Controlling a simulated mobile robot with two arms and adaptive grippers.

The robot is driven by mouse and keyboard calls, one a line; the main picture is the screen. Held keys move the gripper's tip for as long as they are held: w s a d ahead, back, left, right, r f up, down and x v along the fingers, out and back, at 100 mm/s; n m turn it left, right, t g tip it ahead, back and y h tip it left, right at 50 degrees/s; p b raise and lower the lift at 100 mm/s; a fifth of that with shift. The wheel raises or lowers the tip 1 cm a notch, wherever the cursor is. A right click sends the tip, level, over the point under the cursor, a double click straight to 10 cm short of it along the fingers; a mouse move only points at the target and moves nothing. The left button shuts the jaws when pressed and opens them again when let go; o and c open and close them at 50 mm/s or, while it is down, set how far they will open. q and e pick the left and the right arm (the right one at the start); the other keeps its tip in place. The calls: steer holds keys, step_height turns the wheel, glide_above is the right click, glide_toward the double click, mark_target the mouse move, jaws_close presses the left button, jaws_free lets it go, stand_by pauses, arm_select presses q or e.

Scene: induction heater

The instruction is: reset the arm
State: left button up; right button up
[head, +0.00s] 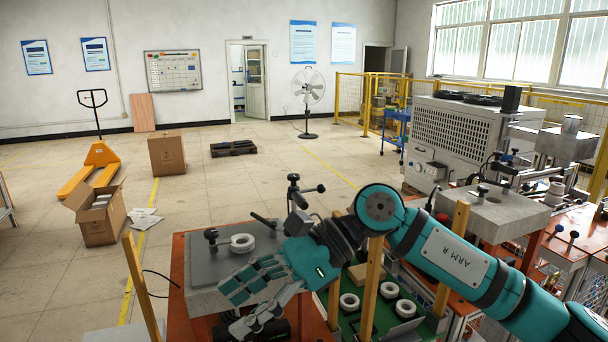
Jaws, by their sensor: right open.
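My right arm, marked "ARM R", reaches in from the right edge across the front of the work area. My right gripper (236,306) is open in front of a grey block-like fixture (205,262) on an orange table. Its fingers point down and left, and nothing shows between them. A white ring (242,243) lies on top of the fixture, behind the gripper and apart from it. My left gripper is not in view.
Several white rings, one of them here (389,290), lie in a green-floored tray (371,325) below my arm. Wooden posts (140,285) stand close by. A black clamp handle (294,190) rises behind the gripper. A large machine (455,140) stands at right.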

step_height(320, 180, up, 8)
steer(key=w+a+m+t+y, duration=0.15)
steer(key=m+t+y, duration=0.35)
steer(key=m+y, duration=0.75)
steer(key=w+d+f+m+t+h, duration=0.2)
steer(key=w+d+m+t+h, duration=0.15)
steer(key=m+t, duration=0.5)
steer(key=w+d+f+m+t+h, duration=0.2)
steer(key=w+d+m+t, duration=0.15)
steer(key=m+t, duration=0.55)
steer(key=d+f+m+g+h, duration=0.1)
steer(key=d+f+m+h, duration=0.7)
steer(key=f, duration=0.3)
steer(key=d+f+m+g+h, duration=0.1)
steer(key=d+f+m+h, duration=0.65)
steer(key=f+m, duration=0.25)
steer(key=s+d+f+m+g+h, duration=0.1)
steer(key=s+d+f+m+g, duration=0.4)
steer(key=s+f, duration=0.65)
steer(key=s+d+f+m+g+h, duration=0.2)
steer(key=s+f+g, duration=0.6)
steer(key=s, duration=0.7)
step_height(320, 180, down, 25)
steer(key=s+d+f+g, duration=0.2)
steer(key=s+d+f, duration=0.1)
steer(key=s+f, duration=1.4)
steer(key=shift+s+f, duration=0.3)
steer(key=shift+f, duration=0.05)
